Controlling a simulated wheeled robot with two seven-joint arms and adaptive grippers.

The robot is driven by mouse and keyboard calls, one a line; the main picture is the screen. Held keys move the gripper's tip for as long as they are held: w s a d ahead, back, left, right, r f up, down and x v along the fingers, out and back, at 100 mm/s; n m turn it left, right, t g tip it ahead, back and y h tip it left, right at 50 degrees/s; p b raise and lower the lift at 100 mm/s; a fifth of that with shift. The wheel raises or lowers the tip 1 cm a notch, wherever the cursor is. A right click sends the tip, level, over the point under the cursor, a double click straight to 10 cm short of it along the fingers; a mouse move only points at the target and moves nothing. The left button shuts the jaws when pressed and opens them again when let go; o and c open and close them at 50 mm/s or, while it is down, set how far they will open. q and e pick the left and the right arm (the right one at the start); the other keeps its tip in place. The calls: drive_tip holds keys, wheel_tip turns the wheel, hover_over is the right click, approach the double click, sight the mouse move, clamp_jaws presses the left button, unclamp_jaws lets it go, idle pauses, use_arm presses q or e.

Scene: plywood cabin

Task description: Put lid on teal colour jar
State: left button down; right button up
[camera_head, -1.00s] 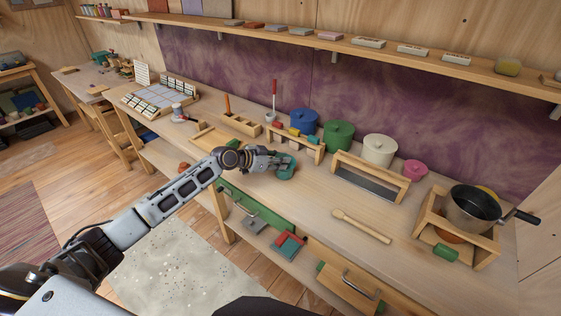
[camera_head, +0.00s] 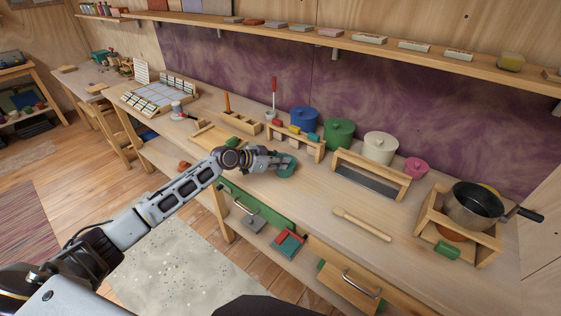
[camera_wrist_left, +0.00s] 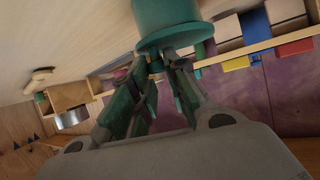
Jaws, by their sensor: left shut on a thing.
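The teal jar (camera_head: 289,170) stands on the workbench (camera_head: 300,215), left of its middle and in front of the green pot. In the left wrist view the teal jar's body (camera_wrist_left: 165,12) is at the top, with the wider teal lid (camera_wrist_left: 185,36) against its mouth. I cannot tell whether the lid is fully seated. My left gripper (camera_head: 275,162) reaches in from the left. In its wrist view, the fingers (camera_wrist_left: 165,68) are shut on the lid at its top. My right gripper is not in view.
Behind stand a wooden rack (camera_head: 300,141) with coloured blocks, a blue pot (camera_head: 304,120), a green pot (camera_head: 339,134), a cream pot (camera_head: 379,148) and a pink pot (camera_head: 415,167). A wooden spoon (camera_head: 362,224) lies right. Bench space between is clear.

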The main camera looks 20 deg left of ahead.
use_arm(q)
drive_tip(key=c, duration=1.3)
unclamp_jaws()
drive_tip(key=shift+s+a+r, duration=0.15)
drive_tip(key=shift+s+a, duration=0.15)
drive_tip(key=v, duration=1.1)
idle(0.6)
